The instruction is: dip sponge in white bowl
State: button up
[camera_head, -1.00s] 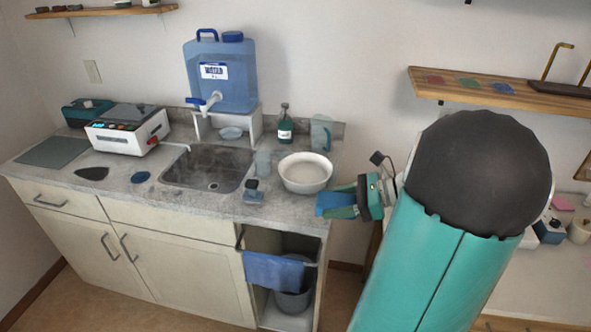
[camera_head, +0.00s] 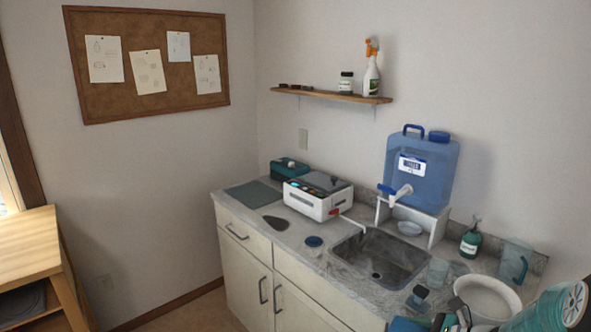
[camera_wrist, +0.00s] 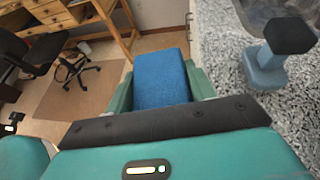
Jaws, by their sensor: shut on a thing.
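My gripper (camera_wrist: 162,88) is shut on a blue sponge (camera_wrist: 160,78), which sits between its two teal fingers in the wrist view. In the head view my gripper (camera_head: 438,322) is at the bottom edge, partly cut off, with a bit of the blue sponge (camera_head: 408,325) showing. The white bowl (camera_head: 487,302) stands on the counter's right end, just up and right of my gripper. Its lower right side is hidden by my arm. The bowl is not visible in the wrist view. The sponge is outside the bowl.
On the speckled counter (camera_head: 352,290), a small dark-topped dispenser (camera_head: 418,298), a clear cup (camera_head: 437,272), a green pump bottle (camera_head: 470,240) and a clear pitcher (camera_head: 515,262) stand near the bowl. The sink (camera_head: 380,258) lies left. A black chair (camera_wrist: 40,50) stands on the floor beyond.

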jog(key=w+a+f+n+g+y, duration=0.1)
jog(key=w+a+f, duration=0.1)
jog(key=a+f, duration=0.45)
jog(key=w+a+f, duration=0.3)
jog(key=a+f, duration=0.1)
jog(key=a, duration=0.5)
jog(key=m+t+h, duration=0.1)
send_near(416, 331)
jog(key=x, duration=0.8)
jog(key=shift+w+a+f, duration=0.1)
jog(key=shift+a, duration=0.05)
jog(key=s+d+r, duration=0.4)
jog(key=s+d, duration=0.1)
jog(key=s, duration=0.2)
jog(key=s+d+r+m+t+h, duration=0.1)
jog(key=s+d+r, duration=0.4)
jog(key=s, duration=0.3)
jog(key=shift+d, duration=0.55)
